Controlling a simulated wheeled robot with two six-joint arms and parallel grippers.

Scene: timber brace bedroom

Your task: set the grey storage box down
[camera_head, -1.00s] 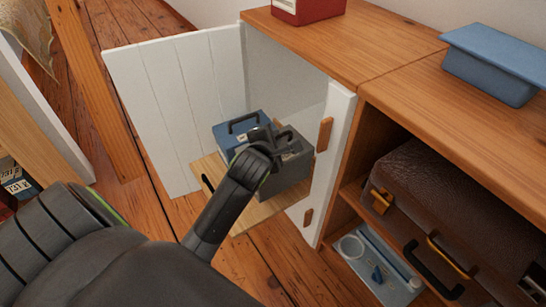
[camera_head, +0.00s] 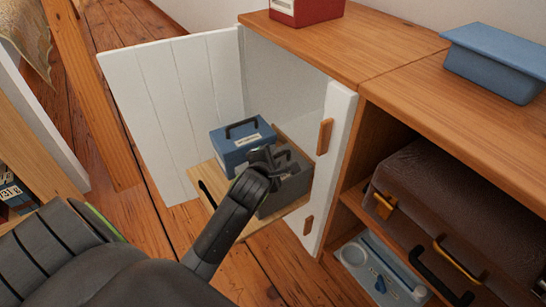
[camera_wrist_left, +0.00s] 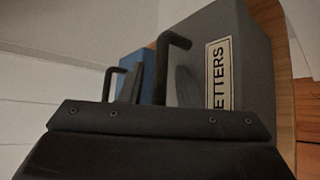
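The grey storage box (camera_head: 287,190) is at the right end of a pale wooden pull-out shelf (camera_head: 207,180) in the open white cabinet. My left gripper (camera_head: 270,160) is at its dark top handle and appears shut on it. The gripper hides part of the box. In the left wrist view the grey box (camera_wrist_left: 255,70) shows its "LETTERS" label, and its handle runs down behind my dark gripper body. Whether the box's base touches the shelf I cannot tell. A blue storage box (camera_head: 240,148) with a black handle stands beside it. My right gripper is not in view.
The white plank door (camera_head: 170,110) stands open on the left, and a white panel with wooden pulls (camera_head: 337,150) rises on the right. A brown case (camera_head: 450,215) and a blue-grey tray (camera_head: 380,275) fill the neighbouring shelves. A blue lidded box (camera_head: 492,65) sits on top.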

